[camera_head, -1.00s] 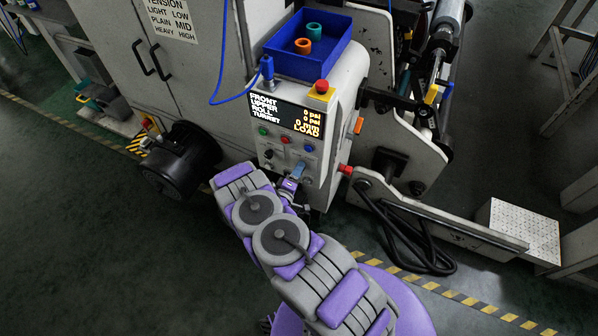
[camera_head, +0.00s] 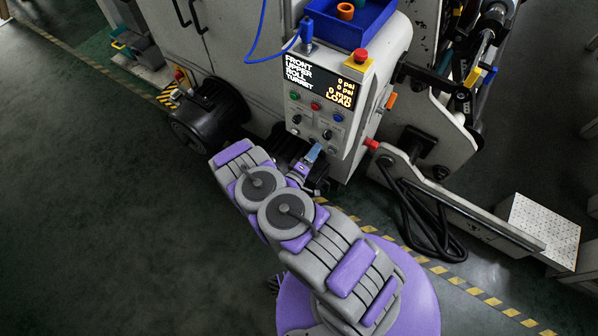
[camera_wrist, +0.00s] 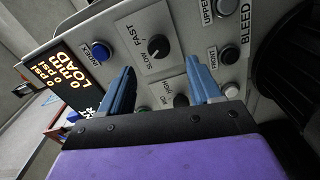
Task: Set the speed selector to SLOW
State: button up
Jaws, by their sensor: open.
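The speed selector (camera_wrist: 158,46) is a black round knob on a pale plate marked FAST and SLOW in the wrist view. It has a small light mark, but I cannot tell surely which label it points to. In the head view its knob (camera_head: 327,134) sits under the blue button on the control panel. My gripper (camera_wrist: 160,88) is open and empty, its two blue fingers spread in front of the panel. The knob shows beyond and between the fingertips, apart from them. In the head view my gripper (camera_head: 315,152) is at the panel's lower edge.
The blue INDEX button (camera_wrist: 100,52) and the lit display (camera_wrist: 78,72) are left of the selector. Another black knob (camera_wrist: 181,101) shows between the fingers. BLEED buttons (camera_wrist: 227,7) are at the right. A red-and-yellow stop button (camera_head: 360,57) and a blue tray (camera_head: 377,33) sit above the panel.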

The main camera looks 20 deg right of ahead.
jog(key=v, duration=1)
jog(key=shift+p, duration=0.45)
jog(key=shift+f, duration=0.1)
